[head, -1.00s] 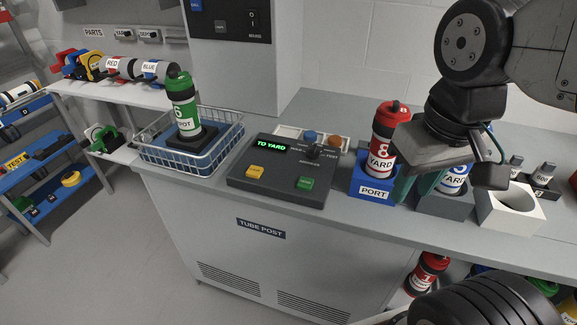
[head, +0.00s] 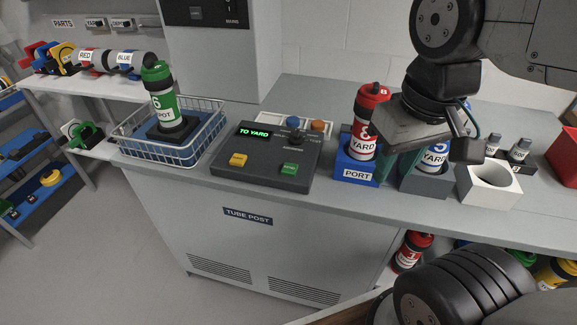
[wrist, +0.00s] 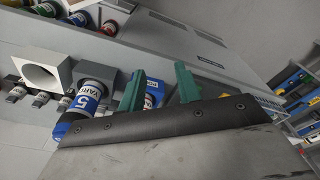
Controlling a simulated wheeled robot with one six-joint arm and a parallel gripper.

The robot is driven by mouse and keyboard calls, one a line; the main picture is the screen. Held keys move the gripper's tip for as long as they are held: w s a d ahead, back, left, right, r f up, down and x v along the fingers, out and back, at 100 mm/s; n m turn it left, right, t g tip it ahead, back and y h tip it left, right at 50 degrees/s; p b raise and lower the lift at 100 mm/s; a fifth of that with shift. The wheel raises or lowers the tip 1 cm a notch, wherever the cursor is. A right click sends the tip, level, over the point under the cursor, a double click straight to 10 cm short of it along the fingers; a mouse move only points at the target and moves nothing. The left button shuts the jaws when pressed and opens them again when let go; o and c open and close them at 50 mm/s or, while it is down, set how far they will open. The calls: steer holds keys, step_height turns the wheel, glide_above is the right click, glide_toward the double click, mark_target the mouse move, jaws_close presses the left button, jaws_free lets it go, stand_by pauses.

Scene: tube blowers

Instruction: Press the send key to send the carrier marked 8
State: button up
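The dark console (head: 222,180) stands on the bench with a lit display (head: 254,133) reading TO YARD. It has a yellow key (head: 238,160), a green key (head: 289,169), a blue button (head: 293,121), an orange button (head: 318,125) and a black knob (head: 295,137). The key labels are too small to read. The red carrier marked 8 (head: 366,130), labelled YARD, stands upright in the blue PORT holder (head: 356,173). My gripper (head: 402,163) is right of it, near the carrier marked 5 (head: 434,156). In the wrist view my gripper's green fingers (wrist: 160,80) are apart and empty.
Left of the console, a wire basket (head: 205,150) holds the green carrier marked 6 (head: 160,95). A white block with a round hole (head: 475,190) stands right of carrier 5, near a red bin (head: 566,155). The cabinet labelled TUBE POST (head: 247,216) is below.

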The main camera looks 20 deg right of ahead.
jaws_close()
stand_by(1.7)
